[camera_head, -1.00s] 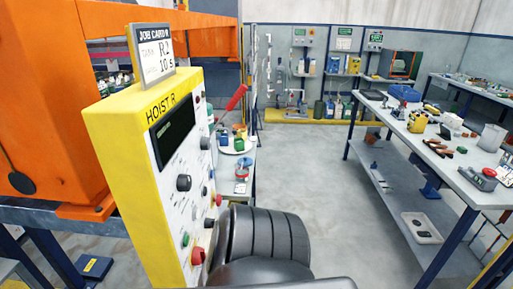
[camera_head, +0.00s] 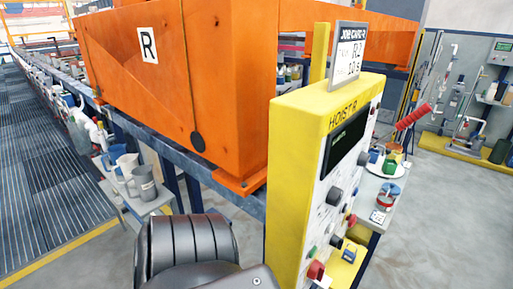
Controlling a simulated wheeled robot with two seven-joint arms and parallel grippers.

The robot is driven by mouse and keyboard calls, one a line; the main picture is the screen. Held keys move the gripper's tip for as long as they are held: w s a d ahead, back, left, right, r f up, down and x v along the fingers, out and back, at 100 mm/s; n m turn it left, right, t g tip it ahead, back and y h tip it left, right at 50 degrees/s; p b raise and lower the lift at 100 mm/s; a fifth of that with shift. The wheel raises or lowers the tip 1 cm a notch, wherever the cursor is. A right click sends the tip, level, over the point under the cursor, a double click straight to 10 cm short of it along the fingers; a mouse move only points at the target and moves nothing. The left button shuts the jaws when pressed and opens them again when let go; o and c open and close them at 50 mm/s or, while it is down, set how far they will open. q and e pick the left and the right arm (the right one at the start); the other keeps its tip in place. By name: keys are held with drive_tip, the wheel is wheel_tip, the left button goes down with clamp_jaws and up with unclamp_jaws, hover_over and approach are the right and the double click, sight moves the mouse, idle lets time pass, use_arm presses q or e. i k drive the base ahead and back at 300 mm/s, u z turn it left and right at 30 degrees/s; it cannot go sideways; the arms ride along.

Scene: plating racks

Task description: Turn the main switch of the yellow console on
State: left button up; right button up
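The yellow console (camera_head: 290,190) labelled HOIST R stands right of centre, its white front panel facing right and seen at a steep angle. The panel carries a dark display (camera_head: 346,140), a black rotary knob (camera_head: 334,196), a red knob (camera_head: 316,270) low down, and several small buttons. A red-handled lever (camera_head: 412,117) sticks out up and right beyond the panel's far edge. I cannot tell which control is the main switch, or its position. Neither of my grippers is in view; only a dark ribbed part of my arm shows at the bottom, left of the console.
A job card (camera_head: 348,55) stands on the console. A large orange hoist body (camera_head: 190,70) marked R is behind it. Grey jugs (camera_head: 143,182) stand on a small table at left. A plate with coloured pots (camera_head: 386,163) is on a bench behind the panel. Floor is clear at right.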

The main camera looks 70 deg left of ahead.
sight(316, 270)
drive_tip(key=z, duration=0.45)
drive_tip(key=i, duration=3.1)
drive_tip(key=u, duration=3.7)
